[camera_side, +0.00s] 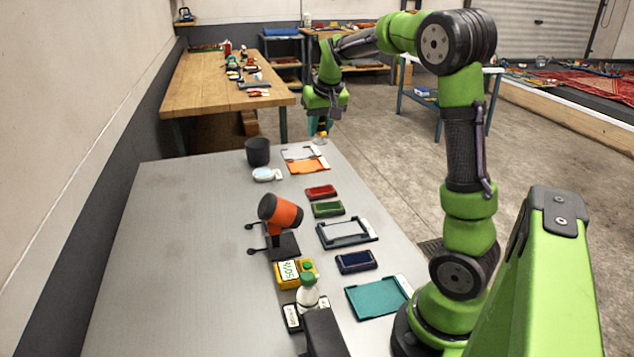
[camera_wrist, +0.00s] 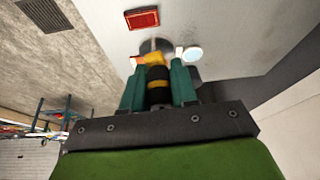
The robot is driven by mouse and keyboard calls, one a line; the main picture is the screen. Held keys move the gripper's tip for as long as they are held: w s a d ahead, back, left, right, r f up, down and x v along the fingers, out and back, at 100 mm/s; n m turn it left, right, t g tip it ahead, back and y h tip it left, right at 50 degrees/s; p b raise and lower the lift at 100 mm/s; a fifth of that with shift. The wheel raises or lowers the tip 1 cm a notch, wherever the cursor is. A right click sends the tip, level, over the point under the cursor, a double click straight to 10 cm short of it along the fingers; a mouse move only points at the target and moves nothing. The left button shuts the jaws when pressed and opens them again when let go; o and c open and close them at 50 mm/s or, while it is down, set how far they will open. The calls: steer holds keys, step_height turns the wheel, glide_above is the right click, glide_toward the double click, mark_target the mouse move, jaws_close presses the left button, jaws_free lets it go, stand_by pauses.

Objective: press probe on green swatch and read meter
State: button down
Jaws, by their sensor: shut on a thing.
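The green swatch (camera_side: 327,209) lies flat on the grey table, just in front of the red swatch (camera_side: 320,192). My gripper (camera_side: 320,122) is above the far end of the table, well beyond the green swatch. It is shut on the probe (camera_side: 321,137), which points down. In the wrist view the teal fingers clasp the black and yellow probe (camera_wrist: 158,88), and the red swatch (camera_wrist: 142,18) shows ahead; the green swatch is not seen there. The yellow meter (camera_side: 296,272) lies nearer the camera; its lit display has dark digits too small and tilted to read surely.
An orange-and-black device on a stand (camera_side: 281,212) rises left of the swatches. A dark cup (camera_side: 257,151) and a white round dish (camera_side: 263,174) stand near the far end. A white bottle (camera_side: 308,291) stands beside the meter. The table's left side is clear.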

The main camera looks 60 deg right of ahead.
steer(key=s+d+m, duration=0.1)
steer(key=d, duration=0.2)
glide_above(328, 205)
step_height(328, 205, down, 13)
steer(key=shift+f, duration=3.4)
steer(key=shift+f, duration=0.6)
steer(key=shift+r, duration=0.1)
step_height(328, 205, up, 7)
steer(key=shift+w, duration=0.1)
stand_by(0.5)
